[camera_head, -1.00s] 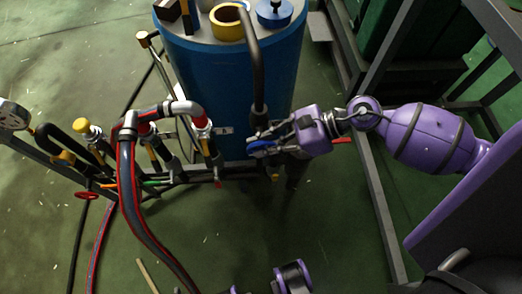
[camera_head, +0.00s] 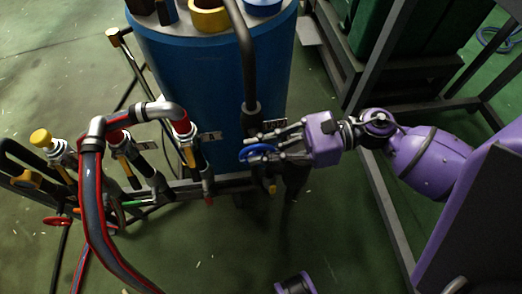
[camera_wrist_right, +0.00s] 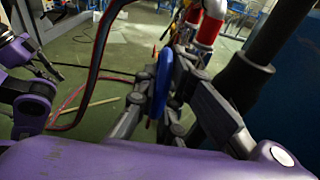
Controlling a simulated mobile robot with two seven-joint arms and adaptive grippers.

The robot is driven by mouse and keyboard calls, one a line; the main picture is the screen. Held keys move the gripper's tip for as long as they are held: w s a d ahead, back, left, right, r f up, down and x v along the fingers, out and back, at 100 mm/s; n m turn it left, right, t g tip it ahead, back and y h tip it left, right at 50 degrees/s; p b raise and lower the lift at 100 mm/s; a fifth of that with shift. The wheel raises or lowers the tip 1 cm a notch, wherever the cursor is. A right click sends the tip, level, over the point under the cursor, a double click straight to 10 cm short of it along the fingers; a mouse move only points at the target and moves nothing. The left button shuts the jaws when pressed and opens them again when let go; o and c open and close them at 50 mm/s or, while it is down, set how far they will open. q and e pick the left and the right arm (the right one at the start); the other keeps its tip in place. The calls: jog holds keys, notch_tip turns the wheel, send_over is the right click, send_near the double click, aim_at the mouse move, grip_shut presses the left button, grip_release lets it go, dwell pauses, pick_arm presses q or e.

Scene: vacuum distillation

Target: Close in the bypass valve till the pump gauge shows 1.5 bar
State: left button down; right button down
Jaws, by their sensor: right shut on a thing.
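A blue handwheel (camera_head: 257,152) sits on the pipework in front of the blue tank. My right gripper (camera_head: 276,148) comes in from the right and is shut on this wheel. In the right wrist view the blue wheel (camera_wrist_right: 163,80) stands edge-on between the grey fingers (camera_wrist_right: 160,105). No gauge face shows now. A purple part of mine (camera_head: 295,283) shows at the bottom of the head view. In the right wrist view, what looks like my left gripper (camera_wrist_right: 48,65) is at the left edge; its jaws are unclear.
The blue tank (camera_head: 210,75) stands behind the wheel. A thick dark pipe (camera_head: 241,50) rises just behind the gripper. Red-and-grey hoses (camera_head: 97,205), a red handwheel (camera_head: 57,221) and a yellow-capped fitting (camera_head: 41,138) are on the left. A grey frame (camera_head: 375,190) stands at right.

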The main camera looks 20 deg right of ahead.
jog(key=c, duration=1.8)
grip_release()
jog(key=shift+c, duration=0.2)
jog(key=v, duration=1.2)
jog(key=shift+f, duration=0.1)
